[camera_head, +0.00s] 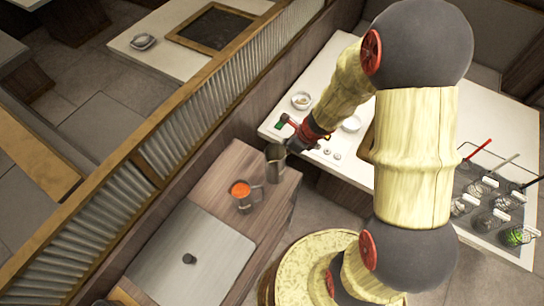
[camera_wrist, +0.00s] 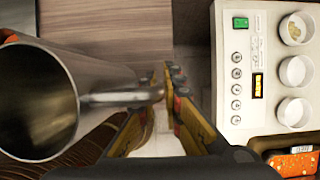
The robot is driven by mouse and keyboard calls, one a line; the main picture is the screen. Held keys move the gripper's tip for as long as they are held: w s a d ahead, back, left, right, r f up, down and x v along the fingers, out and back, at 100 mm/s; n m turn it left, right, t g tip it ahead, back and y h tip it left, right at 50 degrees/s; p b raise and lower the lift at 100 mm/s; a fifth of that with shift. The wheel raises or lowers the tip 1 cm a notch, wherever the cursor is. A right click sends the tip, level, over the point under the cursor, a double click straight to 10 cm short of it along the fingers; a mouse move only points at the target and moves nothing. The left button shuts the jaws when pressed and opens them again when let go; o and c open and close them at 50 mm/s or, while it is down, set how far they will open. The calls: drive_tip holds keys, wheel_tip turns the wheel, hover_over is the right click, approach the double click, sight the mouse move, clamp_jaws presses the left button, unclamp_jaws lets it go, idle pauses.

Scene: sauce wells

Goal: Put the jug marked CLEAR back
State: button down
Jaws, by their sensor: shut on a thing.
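A grey metal jug (camera_head: 275,160) is at the right part of the wooden counter, beside a second jug (camera_head: 242,192) with orange contents. In the wrist view the metal jug (camera_wrist: 75,85) fills the left side, its open mouth facing the camera and its inside looking empty. My gripper (camera_wrist: 162,100) is shut on its handle (camera_wrist: 115,98). In the head view my gripper (camera_head: 291,147) is just right of the jug. I cannot read any mark on either jug, nor tell whether the held jug touches the counter.
A white worktop (camera_head: 345,180) with small bowls (camera_head: 301,100) and wire baskets (camera_head: 515,236) lies to the right. A control panel (camera_wrist: 237,85) shows in the wrist view. A ribbed partition (camera_head: 200,120) runs behind the counter.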

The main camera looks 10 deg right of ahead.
drive_tip(key=shift+w+r+b+x, duration=0.1)
drive_tip(key=shift+w+b+x, duration=0.25)
drive_tip(key=shift+x, duration=1.4)
drive_tip(key=shift+w+r+b+x, duration=0.15)
drive_tip(key=shift+b+x, duration=0.35)
drive_tip(key=shift+x, duration=1.25)
drive_tip(key=shift+w+b+x, duration=0.25)
drive_tip(key=shift+b+x, duration=0.15)
drive_tip(key=shift+x, duration=1.4)
drive_tip(key=shift+a, duration=0.1)
drive_tip(key=shift+f, duration=0.1)
drive_tip(key=c, duration=2)
unclamp_jaws()
drive_tip(key=shift+s, duration=0.1)
drive_tip(key=shift+o, duration=0.2)
